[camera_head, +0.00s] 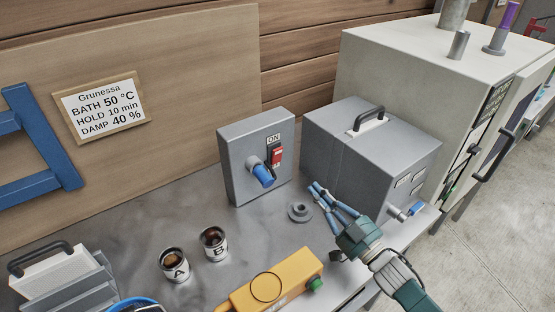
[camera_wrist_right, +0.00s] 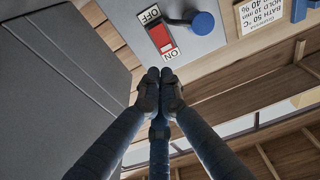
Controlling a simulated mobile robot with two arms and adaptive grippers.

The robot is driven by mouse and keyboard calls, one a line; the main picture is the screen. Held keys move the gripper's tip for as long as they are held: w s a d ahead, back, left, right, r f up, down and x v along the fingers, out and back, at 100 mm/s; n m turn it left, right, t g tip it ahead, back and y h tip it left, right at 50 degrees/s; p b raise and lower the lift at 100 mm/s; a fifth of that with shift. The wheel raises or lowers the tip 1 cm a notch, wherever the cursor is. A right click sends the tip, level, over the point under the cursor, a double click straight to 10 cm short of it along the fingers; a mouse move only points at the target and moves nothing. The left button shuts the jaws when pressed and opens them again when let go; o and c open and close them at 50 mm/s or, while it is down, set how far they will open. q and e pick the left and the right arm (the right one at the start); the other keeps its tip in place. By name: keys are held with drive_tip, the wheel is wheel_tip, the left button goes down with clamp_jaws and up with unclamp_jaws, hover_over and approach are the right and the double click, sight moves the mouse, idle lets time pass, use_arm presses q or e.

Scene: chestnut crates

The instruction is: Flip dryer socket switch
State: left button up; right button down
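The grey socket box (camera_head: 232,165) stands upright on the bench against the back board. Its red rocker switch (camera_head: 277,157) has an ON label above it in the head view. The switch also shows in the right wrist view (camera_wrist_right: 162,40), upside down, between OFF and ON labels; I cannot tell which way it is pressed. My right gripper (camera_head: 315,190) is apart from the box, to the right of and below the switch. Its fingertips (camera_wrist_right: 160,84) are together and empty. My left gripper is not in view.
A grey dryer-like box (camera_head: 370,150) with a black handle stands close right of my right gripper. A small grey knob piece (camera_head: 299,211), cups A (camera_head: 174,264) and B (camera_head: 213,243), and a yellow device (camera_head: 275,282) lie on the bench. The bench before the socket is mostly clear.

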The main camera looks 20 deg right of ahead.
drive_tip(key=p, duration=0.2)
approach(281, 151)
drive_tip(key=p+x, duration=0.1)
drive_tip(key=x, duration=0.5)
drive_tip(key=shift+w+d, duration=0.1)
drive_tip(key=shift+d, duration=0.05)
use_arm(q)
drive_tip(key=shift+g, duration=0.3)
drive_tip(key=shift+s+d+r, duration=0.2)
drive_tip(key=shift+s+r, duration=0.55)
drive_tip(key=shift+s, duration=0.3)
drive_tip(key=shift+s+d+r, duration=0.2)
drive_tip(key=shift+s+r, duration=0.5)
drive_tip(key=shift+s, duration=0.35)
use_arm(e)
drive_tip(key=shift+w+a, duration=0.2)
drive_tip(key=shift+w, duration=0.3)
